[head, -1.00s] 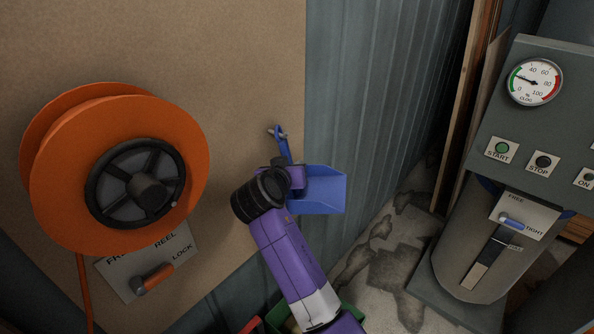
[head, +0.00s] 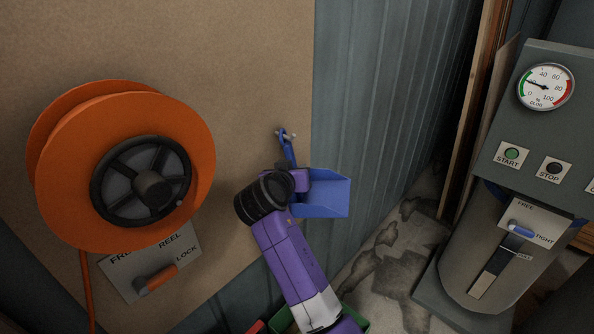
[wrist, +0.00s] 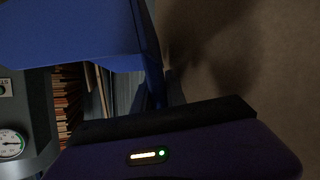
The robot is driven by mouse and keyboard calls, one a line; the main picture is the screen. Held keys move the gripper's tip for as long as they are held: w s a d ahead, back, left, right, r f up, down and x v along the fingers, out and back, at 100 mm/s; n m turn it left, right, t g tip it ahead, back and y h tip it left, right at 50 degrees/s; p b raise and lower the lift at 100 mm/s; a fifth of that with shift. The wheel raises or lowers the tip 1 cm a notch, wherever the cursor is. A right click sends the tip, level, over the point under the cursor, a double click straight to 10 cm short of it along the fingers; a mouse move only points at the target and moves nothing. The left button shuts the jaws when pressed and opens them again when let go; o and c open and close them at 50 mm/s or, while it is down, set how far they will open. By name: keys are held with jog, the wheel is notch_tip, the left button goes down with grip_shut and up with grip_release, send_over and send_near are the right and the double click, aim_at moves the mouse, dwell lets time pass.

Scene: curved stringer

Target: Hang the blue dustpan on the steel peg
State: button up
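The blue dustpan (head: 321,193) is in front of the right edge of the brown board, its pan to the right and its handle (head: 288,150) pointing up. The steel peg (head: 292,134) shows at the handle's top end; I cannot tell whether the peg passes through the handle's hole. My gripper (head: 300,183) appears shut on the lower handle, just above the pan; the fingers are mostly hidden. In the wrist view, the pan (wrist: 70,35) fills the upper left and the handle (wrist: 152,75) runs down behind the dark gripper edge.
An orange hose reel (head: 60,170) with a lock lever (head: 160,277) is on the board (head: 230,60) to the left. A grey machine with a gauge (head: 545,86) stands at the right. A green bin (head: 355,312) is below my arm. Corrugated wall (head: 370,90) lies behind the pan.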

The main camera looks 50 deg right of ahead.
jog(key=o, duration=0.4)
jog(key=shift+w+a, duration=0.1)
jog(key=shift+a, duration=0.15)
jog(key=b+v, duration=0.1)
jog(key=v, duration=0.6)
jog(key=shift+s+r, duration=0.2)
jog(key=shift+s, duration=0.15)
jog(key=shift+a, duration=0.1)
